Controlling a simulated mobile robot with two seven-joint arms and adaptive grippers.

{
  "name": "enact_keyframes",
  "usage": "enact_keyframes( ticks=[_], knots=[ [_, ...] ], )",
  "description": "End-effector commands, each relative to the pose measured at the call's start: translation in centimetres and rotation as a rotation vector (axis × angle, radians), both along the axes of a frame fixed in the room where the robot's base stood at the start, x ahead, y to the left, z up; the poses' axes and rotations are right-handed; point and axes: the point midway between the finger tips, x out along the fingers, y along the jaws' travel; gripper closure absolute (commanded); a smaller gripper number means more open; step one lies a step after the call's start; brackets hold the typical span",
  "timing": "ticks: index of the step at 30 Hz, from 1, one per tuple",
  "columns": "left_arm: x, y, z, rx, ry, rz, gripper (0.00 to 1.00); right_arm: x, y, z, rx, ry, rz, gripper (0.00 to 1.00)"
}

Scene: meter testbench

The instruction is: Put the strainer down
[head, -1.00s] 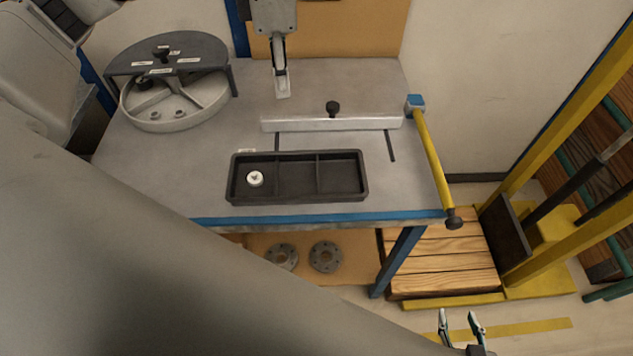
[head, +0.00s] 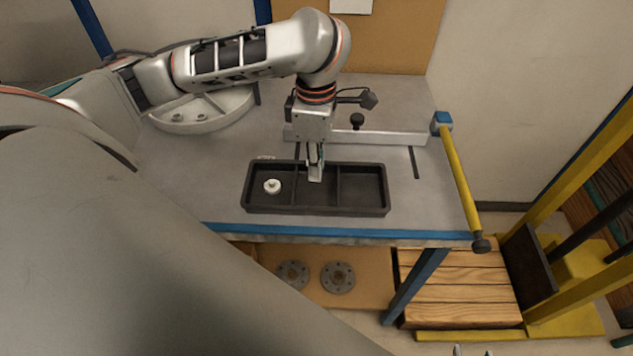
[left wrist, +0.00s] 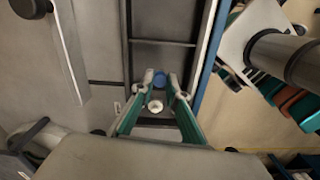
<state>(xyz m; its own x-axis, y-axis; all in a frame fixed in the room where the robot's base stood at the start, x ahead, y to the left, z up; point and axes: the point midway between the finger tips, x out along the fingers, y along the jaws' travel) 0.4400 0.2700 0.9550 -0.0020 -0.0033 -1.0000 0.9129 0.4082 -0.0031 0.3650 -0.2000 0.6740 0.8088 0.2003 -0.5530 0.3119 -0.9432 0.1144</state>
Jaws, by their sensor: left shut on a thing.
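My left gripper (head: 315,176) is over the middle compartment of the black three-part tray (head: 318,211). In the left wrist view its fingertips (left wrist: 161,80) are closed on a small round blue piece, which I take to be the strainer (left wrist: 160,77). The strainer is mostly hidden by the fingers in the head view, and its height above the tray floor cannot be told. A small white round part (head: 272,186) lies in the tray's left compartment; it also shows in the left wrist view (left wrist: 155,106). My right gripper (head: 473,351) shows only its two separated fingertips at the bottom edge.
A metal bar with a black knob (head: 357,121) stands behind the tray. A yellow bar (head: 459,184) runs along the table's right edge. A round spoked casting (head: 203,112) is at back left, partly behind my arm. The tray's right compartment (head: 361,187) is empty.

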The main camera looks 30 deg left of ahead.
Motion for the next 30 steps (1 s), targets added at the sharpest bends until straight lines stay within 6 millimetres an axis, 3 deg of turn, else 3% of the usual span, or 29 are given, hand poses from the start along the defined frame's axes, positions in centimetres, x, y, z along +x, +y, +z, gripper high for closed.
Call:
enact_keyframes(
  ticks=[7,14,26,27,28,30],
  knots=[
    [0.0,0.0,-1.7,0.000,0.001,0.001,0.95,-0.4,-0.1,-1.1,-0.003,0.011,0.000,0.60],
    [-0.1,0.0,-4.7,-0.001,0.003,0.000,0.95,-0.5,-0.2,-2.2,-0.004,0.016,-0.002,0.60],
    [0.0,0.0,-5.0,0.000,0.000,0.001,0.95,-0.3,-0.2,-1.7,-0.002,0.008,-0.001,0.60],
    [0.0,0.0,-5.0,-0.001,0.000,0.001,0.76,-0.3,-0.2,-1.7,-0.002,0.008,-0.001,0.60],
    [0.0,0.0,-5.0,-0.001,-0.001,0.001,0.69,-0.3,-0.2,-1.7,-0.002,0.008,-0.001,0.60],
    [0.0,0.0,-5.0,0.000,-0.001,0.001,0.69,-0.3,-0.2,-1.7,-0.002,0.008,-0.001,0.60]
  ],
)
